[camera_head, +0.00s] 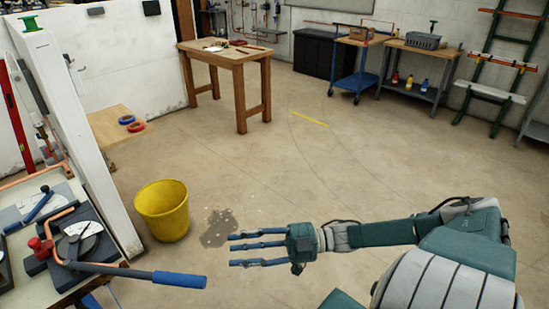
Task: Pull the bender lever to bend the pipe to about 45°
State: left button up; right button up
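The pipe bender (88,250) sits on the bench at the lower left, with a dark base, a round pale dial plate and a red part. Its long lever (110,269) reaches right past the bench edge and ends in a blue handle (180,279). A copper pipe (62,213) lies in the bender; its bend angle cannot be told. My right gripper (231,249) has its blue fingers spread apart, empty, pointing left. It is to the right of the blue handle and slightly higher in the picture, not touching it. My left gripper is not in view.
A second blue lever (40,205) and another copper pipe (38,175) lie behind the bender. A white panel (72,115) rises beside the bench. A yellow bucket (162,210) stands on the floor near a dark patch (218,228). The floor (300,170) beyond is clear.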

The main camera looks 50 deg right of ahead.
jog(key=p+v, duration=0.2)
jog(key=v, duration=0.7)
jog(key=shift+s+a+p, duration=0.2)
jog(key=shift+s+p, duration=0.05)
jog(key=shift+p, duration=0.05)
dwell(0.3)
